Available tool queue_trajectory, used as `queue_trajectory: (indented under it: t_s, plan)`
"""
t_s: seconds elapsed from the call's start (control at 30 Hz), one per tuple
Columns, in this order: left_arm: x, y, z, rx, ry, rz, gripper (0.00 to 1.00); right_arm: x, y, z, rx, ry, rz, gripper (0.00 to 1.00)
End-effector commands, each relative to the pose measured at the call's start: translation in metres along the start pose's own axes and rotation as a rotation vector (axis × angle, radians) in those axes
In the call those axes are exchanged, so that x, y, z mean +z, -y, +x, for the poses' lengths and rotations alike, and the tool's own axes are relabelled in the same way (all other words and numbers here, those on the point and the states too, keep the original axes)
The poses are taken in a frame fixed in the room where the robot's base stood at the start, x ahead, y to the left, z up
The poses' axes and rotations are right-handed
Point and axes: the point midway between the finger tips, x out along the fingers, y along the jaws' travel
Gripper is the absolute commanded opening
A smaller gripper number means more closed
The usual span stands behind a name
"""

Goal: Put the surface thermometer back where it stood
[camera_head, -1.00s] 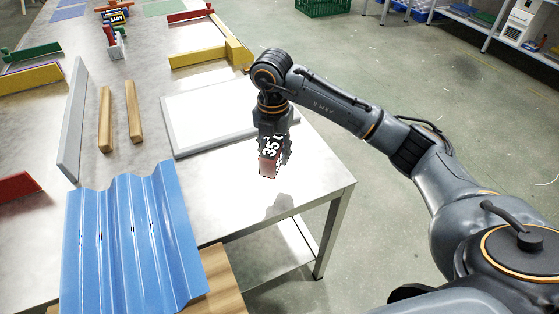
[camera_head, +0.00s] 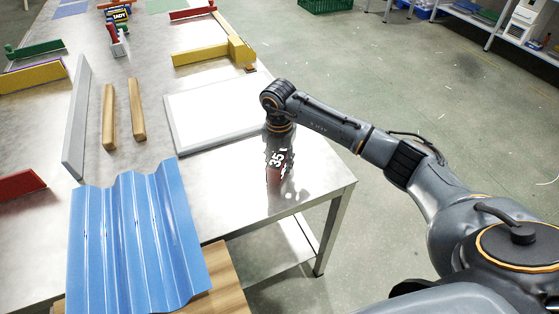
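The surface thermometer (camera_head: 278,172) is a small dark-and-red block with large white digits. It is at the right front corner of the metal table (camera_head: 325,180), between the fingers of my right gripper (camera_head: 280,170). The gripper points straight down and appears shut on it. The thermometer is upright, low over or touching the bare metal; I cannot tell which. The fingers partly hide it. My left gripper is not in view.
A white framed panel (camera_head: 210,115) lies just behind and left of the gripper. A blue corrugated sheet (camera_head: 135,240) is at the front left, over a wooden board (camera_head: 228,285). Two wooden bars (camera_head: 137,108) and a grey upright strip (camera_head: 76,120) stand farther left. The table corner is clear.

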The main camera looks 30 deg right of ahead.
Motion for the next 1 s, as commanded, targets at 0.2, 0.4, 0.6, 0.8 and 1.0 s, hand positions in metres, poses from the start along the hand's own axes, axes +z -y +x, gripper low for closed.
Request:
queue_trajectory:
  t_s: [0.2, 0.4, 0.6, 0.8, 1.0]
  plan:
    - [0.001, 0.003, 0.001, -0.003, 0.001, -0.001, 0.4, 0.0, 0.0, 0.002, 0.0, 0.0, 0.0, 0.62]
    - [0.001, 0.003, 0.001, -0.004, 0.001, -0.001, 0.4, 0.0, 0.0, 0.002, 0.0, 0.0, 0.0, 0.62]
    - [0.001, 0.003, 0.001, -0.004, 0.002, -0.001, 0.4, 0.001, -0.001, -0.007, 0.003, 0.002, 0.0, 0.62]
    - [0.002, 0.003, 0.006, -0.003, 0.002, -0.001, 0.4, 0.002, -0.001, -0.044, 0.004, 0.005, 0.0, 0.62]
    - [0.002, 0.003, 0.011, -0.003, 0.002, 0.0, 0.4, 0.001, -0.001, -0.087, 0.003, 0.004, 0.0, 0.62]
